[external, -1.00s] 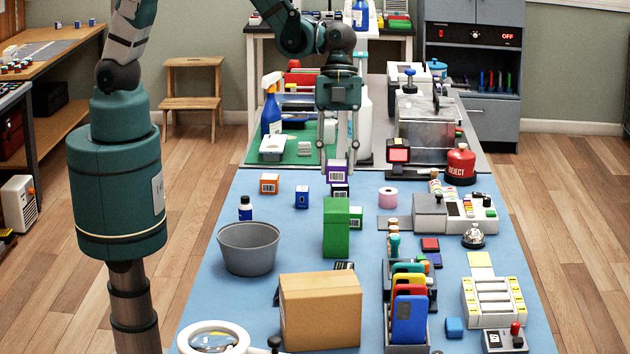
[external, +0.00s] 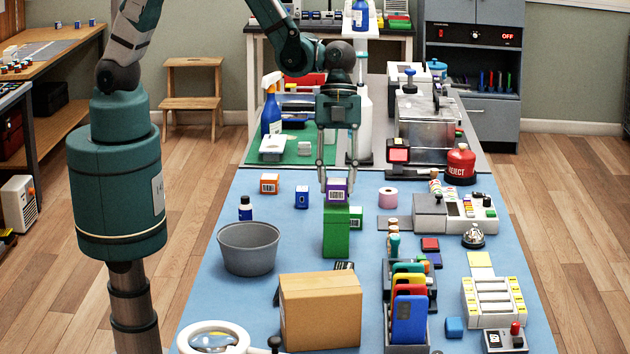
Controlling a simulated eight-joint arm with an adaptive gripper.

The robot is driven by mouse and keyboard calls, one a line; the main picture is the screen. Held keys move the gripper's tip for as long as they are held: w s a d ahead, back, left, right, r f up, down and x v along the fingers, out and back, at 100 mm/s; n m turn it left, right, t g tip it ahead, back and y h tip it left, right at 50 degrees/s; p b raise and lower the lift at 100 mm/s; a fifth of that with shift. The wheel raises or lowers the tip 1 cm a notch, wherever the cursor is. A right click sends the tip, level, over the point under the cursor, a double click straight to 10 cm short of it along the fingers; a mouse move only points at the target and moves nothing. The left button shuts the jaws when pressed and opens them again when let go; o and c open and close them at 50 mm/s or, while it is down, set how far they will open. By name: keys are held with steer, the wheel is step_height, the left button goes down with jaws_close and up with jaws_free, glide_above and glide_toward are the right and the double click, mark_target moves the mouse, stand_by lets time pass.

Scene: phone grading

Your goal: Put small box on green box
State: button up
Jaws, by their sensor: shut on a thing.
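A small purple box (external: 336,191) with a white barcode label is between the fingers of my gripper (external: 336,186), which is shut on it. The tall green box (external: 336,235) stands upright on the blue table. The purple box is directly above the green box's top in the picture and overlaps its upper edge. I cannot tell whether the two touch. A smaller green box (external: 356,217) with a label is partly hidden behind the tall one at its right.
An orange box (external: 269,184) and a blue box (external: 302,196) stand to the left. A grey bucket (external: 248,248) and a cardboard box (external: 320,310) are nearer the camera. A pink roll (external: 388,197) and a phone rack (external: 408,318) are to the right.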

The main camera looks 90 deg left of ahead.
steer(key=shift+f, duration=0.65)
steer(key=shift+f, duration=0.2)
steer(key=o, duration=0.9)
steer(key=shift+r, duration=0.2)
steer(key=shift+v, duration=6)
steer(key=shift+a+r, duration=0.1)
